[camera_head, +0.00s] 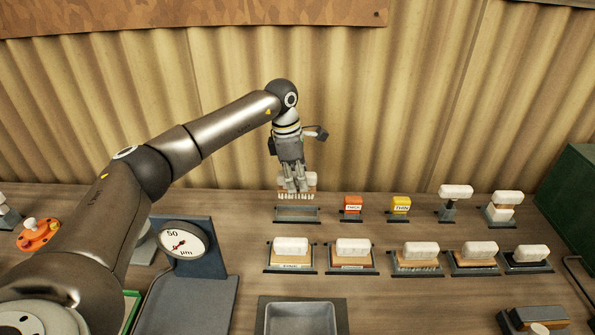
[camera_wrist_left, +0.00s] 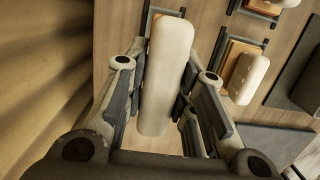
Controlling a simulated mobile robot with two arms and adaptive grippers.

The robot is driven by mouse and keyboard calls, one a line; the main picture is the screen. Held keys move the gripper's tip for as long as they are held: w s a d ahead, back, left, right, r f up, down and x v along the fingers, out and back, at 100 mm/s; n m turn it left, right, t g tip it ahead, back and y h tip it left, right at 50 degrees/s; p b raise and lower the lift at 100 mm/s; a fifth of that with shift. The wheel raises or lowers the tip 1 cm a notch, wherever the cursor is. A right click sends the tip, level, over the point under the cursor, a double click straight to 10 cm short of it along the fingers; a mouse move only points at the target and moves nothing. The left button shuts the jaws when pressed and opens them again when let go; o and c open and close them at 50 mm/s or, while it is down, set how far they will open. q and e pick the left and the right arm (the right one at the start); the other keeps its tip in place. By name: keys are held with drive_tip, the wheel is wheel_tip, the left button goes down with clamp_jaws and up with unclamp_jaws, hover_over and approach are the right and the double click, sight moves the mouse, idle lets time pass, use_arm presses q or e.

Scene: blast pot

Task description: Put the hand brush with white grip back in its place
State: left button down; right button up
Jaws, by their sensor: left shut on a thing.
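The hand brush with the white grip (camera_head: 312,179) is held in my left gripper (camera_head: 296,186), bristles down, at the back of the bench. An empty dark holder (camera_head: 297,214) sits just below and in front of it in the picture. The brush appears to be above this holder; the exact gap is hard to tell. In the left wrist view the white grip (camera_wrist_left: 168,60) lies lengthwise between the two fingers of the left gripper (camera_wrist_left: 164,88), which are closed around it. My right gripper is not in view.
A front row of similar brushes (camera_head: 291,246) sits nearer. A dial gauge (camera_head: 182,243) stands left, a grey tray (camera_head: 301,301) in front. A corrugated wall (camera_head: 420,110) rises behind.

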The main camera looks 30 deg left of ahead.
sight(297, 197)
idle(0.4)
use_arm(q)
drive_tip(key=shift+f+b, duration=1.1)
drive_tip(key=shift+f, duration=1.2)
drive_tip(key=shift+f, duration=0.15)
drive_tip(key=shift+f+b, duration=0.6)
drive_tip(key=shift+f, duration=0.1)
drive_tip(key=shift+f+b, duration=0.4)
drive_tip(key=shift+f, duration=0.25)
